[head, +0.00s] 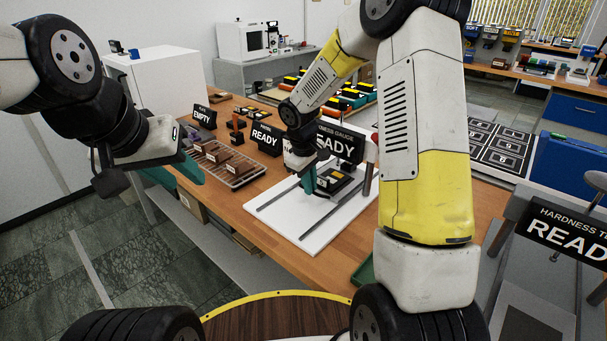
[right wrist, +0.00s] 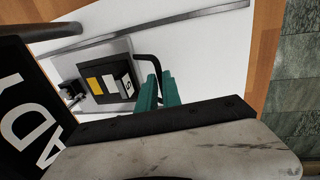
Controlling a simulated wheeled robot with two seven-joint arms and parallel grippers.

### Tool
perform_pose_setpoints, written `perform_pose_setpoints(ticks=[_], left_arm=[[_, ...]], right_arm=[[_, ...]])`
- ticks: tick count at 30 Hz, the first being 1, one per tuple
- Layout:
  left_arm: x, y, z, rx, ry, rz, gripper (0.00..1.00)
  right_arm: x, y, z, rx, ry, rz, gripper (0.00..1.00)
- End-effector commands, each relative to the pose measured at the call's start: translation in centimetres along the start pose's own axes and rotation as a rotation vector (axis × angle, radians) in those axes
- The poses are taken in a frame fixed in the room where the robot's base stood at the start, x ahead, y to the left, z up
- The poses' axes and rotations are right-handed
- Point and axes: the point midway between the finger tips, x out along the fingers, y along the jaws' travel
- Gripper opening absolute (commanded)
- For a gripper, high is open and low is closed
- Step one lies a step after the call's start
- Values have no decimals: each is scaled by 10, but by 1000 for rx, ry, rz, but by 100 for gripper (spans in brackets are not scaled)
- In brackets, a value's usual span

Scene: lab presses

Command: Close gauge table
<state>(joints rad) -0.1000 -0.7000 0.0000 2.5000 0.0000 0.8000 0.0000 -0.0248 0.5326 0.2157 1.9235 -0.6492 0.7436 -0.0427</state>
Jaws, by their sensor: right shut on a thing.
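The hardness gauge has a white base plate (head: 290,222) with dark rails on the wooden bench. Its table (head: 338,182) carries a dark block with a yellow patch and a white label; the table (right wrist: 90,82) also shows in the right wrist view. A black bent handle (right wrist: 148,58) extends from the table. My right gripper (head: 308,178) is shut on this handle; its teal fingers (right wrist: 158,88) close around the end. A READY sign (head: 340,143) stands behind, partly hidden by my right arm. My left gripper (head: 178,172) appears open and empty, left of the bench.
A wire rack (head: 238,179) with brown blocks stands left of the gauge. EMPTY (head: 204,117) and READY (head: 266,138) signs stand behind it. A hardness tester sign (head: 565,233) is at right. The white base's front part is clear.

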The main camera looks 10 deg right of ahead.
Motion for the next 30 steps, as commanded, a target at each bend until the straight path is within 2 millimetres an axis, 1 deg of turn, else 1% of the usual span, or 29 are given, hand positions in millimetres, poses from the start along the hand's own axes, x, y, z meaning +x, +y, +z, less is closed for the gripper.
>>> perform_pose_setpoints(ticks=[10, 14, 17, 20, 27, 30], left_arm=[[0, 0, 0, 0, 0, 0, 36], [0, 0, 0, 0, 0, 0, 36], [0, 0, 0, 0, 0, 0, 36], [0, 0, 0, 0, 0, 0, 36], [0, 0, 0, 0, 0, 0, 36], [0, 0, 0, 0, 0, 0, 36]], right_arm=[[-1, -1, 0, 0, 1, 1, 0], [-3, -10, 0, -2, 1, 1, 0], [-6, -23, -1, -4, 1, 1, 0], [-9, -42, -1, -6, 1, 1, 0], [-19, -97, -2, -8, 1, 1, 0], [-22, -118, -2, -6, 1, 1, 0]])
